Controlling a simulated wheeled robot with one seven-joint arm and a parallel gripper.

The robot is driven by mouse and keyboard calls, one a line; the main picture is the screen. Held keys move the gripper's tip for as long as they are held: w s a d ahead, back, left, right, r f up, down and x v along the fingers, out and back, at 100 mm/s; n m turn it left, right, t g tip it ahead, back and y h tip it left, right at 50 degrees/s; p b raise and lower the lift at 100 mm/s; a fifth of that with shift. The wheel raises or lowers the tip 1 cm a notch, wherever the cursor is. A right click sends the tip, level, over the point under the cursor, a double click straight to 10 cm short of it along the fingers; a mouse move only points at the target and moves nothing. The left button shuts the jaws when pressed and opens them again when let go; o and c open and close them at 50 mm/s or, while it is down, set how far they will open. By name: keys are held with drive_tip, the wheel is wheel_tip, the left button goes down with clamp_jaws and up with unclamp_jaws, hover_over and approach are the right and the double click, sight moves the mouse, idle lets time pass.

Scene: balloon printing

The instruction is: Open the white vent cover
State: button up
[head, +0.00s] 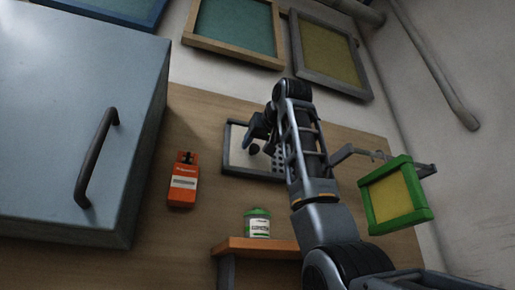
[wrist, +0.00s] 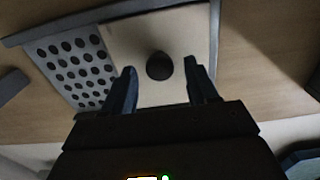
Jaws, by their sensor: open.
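The white vent cover (head: 238,154) is a cream panel with a dark round knob (head: 254,148), set in a grey frame on the wooden wall panel. In the wrist view the cover (wrist: 128,42) fills the middle, and its black knob (wrist: 159,66) sits between my two fingertips. My gripper (wrist: 161,68) is open, with a finger on each side of the knob and visible gaps to both. A perforated grey vent plate (wrist: 76,66) shows to the left of the cover. In the head view my arm hides part of the vent's right side.
A blue-grey cabinet (head: 60,110) with a dark handle stands at left. An orange bottle (head: 183,183) and a green-lidded jar (head: 257,224), on a small wooden shelf (head: 255,245), are nearby. A green-framed screen (head: 395,194) hangs on a rail right of my arm.

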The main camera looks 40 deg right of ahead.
drive_tip(key=b+v, duration=0.2)
drive_tip(key=v, duration=0.5)
drive_tip(key=shift+s, duration=0.35)
drive_tip(key=shift+a, duration=0.1)
